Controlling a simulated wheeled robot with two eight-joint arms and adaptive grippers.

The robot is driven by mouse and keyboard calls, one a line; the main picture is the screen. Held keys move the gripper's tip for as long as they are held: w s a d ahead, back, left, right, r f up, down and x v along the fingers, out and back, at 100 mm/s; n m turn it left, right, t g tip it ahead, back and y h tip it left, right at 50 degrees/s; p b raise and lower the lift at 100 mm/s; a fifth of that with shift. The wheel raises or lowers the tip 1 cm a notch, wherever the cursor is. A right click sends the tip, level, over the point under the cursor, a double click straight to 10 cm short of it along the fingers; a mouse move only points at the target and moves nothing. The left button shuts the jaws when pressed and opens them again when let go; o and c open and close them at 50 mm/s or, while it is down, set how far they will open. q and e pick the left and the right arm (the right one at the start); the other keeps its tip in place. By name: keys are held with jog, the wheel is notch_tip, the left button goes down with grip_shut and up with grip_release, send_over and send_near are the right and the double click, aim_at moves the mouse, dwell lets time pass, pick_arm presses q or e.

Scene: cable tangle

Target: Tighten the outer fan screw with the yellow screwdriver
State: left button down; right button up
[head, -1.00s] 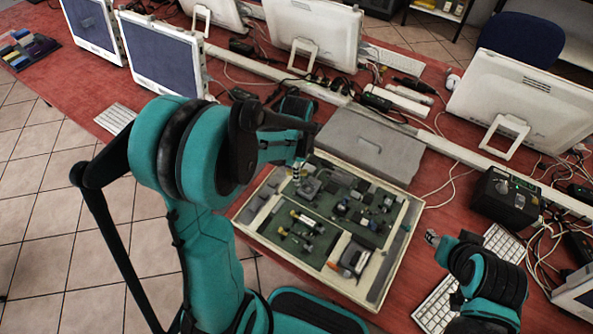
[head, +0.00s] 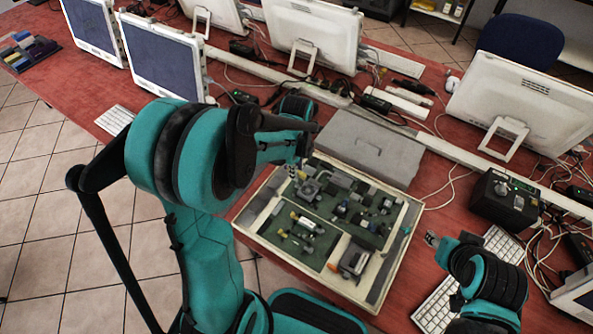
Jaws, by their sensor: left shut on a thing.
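The dark square fan (head: 308,190) sits on the green board at the back left of the shallow cream tray (head: 267,253). My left gripper (head: 299,163) is just above and behind the fan, shut on a slim thing that looks like the screwdriver. The arm hides most of it, and its yellow colour and its tip cannot be made out. Whether it touches the fan screw is too small to tell. My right gripper (head: 431,238) is off to the right of the tray, small and partly hidden by its arm; its jaws are unclear.
Small yellow and silver parts (head: 305,222) lie in the tray's left compartment, and an orange-grey part (head: 354,259) in the front one. A grey box (head: 370,146) stands behind the tray. A black box (head: 504,199), keyboards, monitors and loose cables crowd the right and back.

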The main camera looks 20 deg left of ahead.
pick_arm(q)
jog(key=shift+r+p, duration=2.2)
jog(key=shift+r, duration=0.85)
jog(key=shift+w+a, duration=0.1)
